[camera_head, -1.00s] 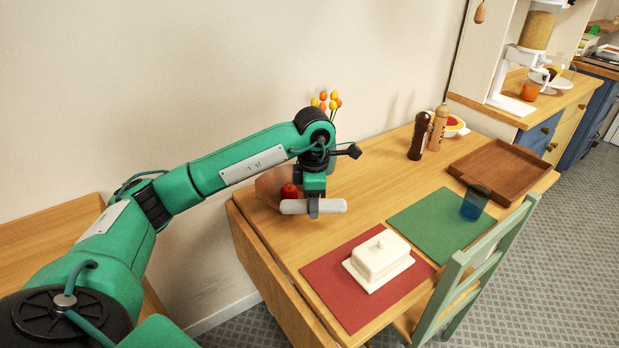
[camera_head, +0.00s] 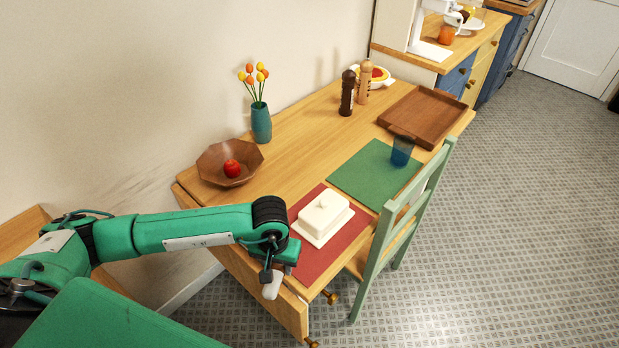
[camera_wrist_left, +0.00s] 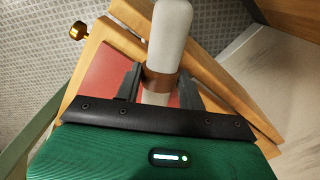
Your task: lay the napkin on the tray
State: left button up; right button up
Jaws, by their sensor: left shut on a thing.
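The napkin (camera_head: 271,287) is a white roll. In the left wrist view the napkin (camera_wrist_left: 170,35) has a brown ring around it and sits between the two dark fingers. My left gripper (camera_head: 277,272) is shut on it, near the table's near end and beside the red placemat. The gripper also shows in the left wrist view (camera_wrist_left: 158,85). The tray (camera_head: 432,108) is brown wood with a raised rim, at the far right end of the table, well away from the gripper. It looks empty. My right gripper is not in view.
On the table (camera_head: 292,150) stand a wooden bowl (camera_head: 211,161) with a red apple, a vase (camera_head: 261,123), two mills, a white butter dish (camera_head: 322,217) on the red mat (camera_head: 318,262), and a blue glass (camera_head: 402,152) beside the tray. A green chair (camera_head: 408,210) stands along the right side.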

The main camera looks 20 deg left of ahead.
aim_at(431, 111)
jog(key=i+l, duration=0.1)
jog(key=l, duration=0.3)
jog(key=i+l, duration=0.1)
jog(key=l, duration=0.25)
jog(key=i+l, duration=0.1)
jog(key=l, duration=0.65)
jog(key=i+l, duration=0.25)
jog(key=i, duration=0.15)
jog(key=i+l, duration=0.25)
jog(key=i+l+z, duration=0.1)
jog(key=i+l, duration=0.15)
jog(key=i, duration=0.25)
